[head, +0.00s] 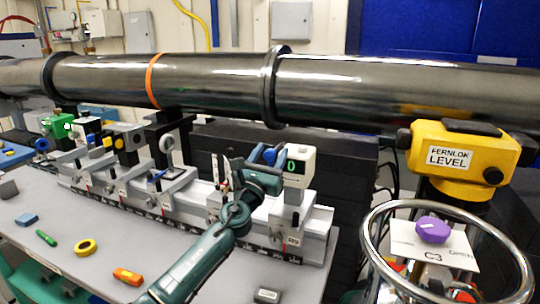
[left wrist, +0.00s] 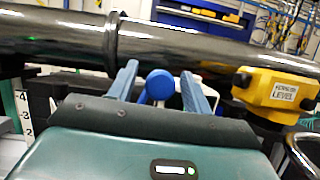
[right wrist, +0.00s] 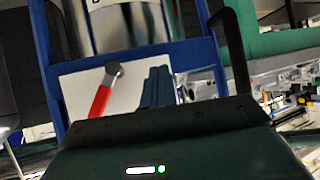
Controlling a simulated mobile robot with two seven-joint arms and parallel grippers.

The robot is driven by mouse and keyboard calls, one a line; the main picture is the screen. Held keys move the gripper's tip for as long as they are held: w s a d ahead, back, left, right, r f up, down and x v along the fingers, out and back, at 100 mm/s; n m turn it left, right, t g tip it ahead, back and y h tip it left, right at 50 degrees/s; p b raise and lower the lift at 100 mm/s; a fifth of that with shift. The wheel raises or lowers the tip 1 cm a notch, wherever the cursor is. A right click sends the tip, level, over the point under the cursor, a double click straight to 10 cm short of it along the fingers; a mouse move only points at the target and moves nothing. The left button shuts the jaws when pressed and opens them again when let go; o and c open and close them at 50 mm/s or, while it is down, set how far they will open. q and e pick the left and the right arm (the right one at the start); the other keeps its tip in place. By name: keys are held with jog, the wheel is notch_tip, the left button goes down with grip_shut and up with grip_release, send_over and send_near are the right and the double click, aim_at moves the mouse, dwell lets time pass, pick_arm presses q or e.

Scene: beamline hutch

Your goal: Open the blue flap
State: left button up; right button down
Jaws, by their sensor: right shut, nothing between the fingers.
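A white box-shaped device with a green 0 on its dark display (head: 299,168) stands on the rail in the head view. A small blue rounded part (head: 270,156) shows at its left side, partly hidden by my gripper; I take it for the blue flap. My left gripper (head: 268,158) is at the device's left side. In the left wrist view its fingers are apart, and the blue rounded part (left wrist: 160,84) shows between or just beyond them; I cannot tell whether they touch it. My right gripper (right wrist: 158,86) is shut and empty, and out of the head view.
A long dark pipe (head: 210,80) runs behind the rail (head: 150,212). A yellow level (head: 464,155) and a chrome ring (head: 372,240) stand at right. A red-handled tool (right wrist: 101,99) shows in the right wrist view.

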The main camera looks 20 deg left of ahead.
pick_arm(q)
jog(key=shift+s, duration=0.1)
jog(key=b+v, duration=0.1)
jog(key=v, duration=1.2)
pick_arm(e)
jog(key=shift+w+a, duration=0.2)
pick_arm(q)
jog(key=shift+c, duration=0.4)
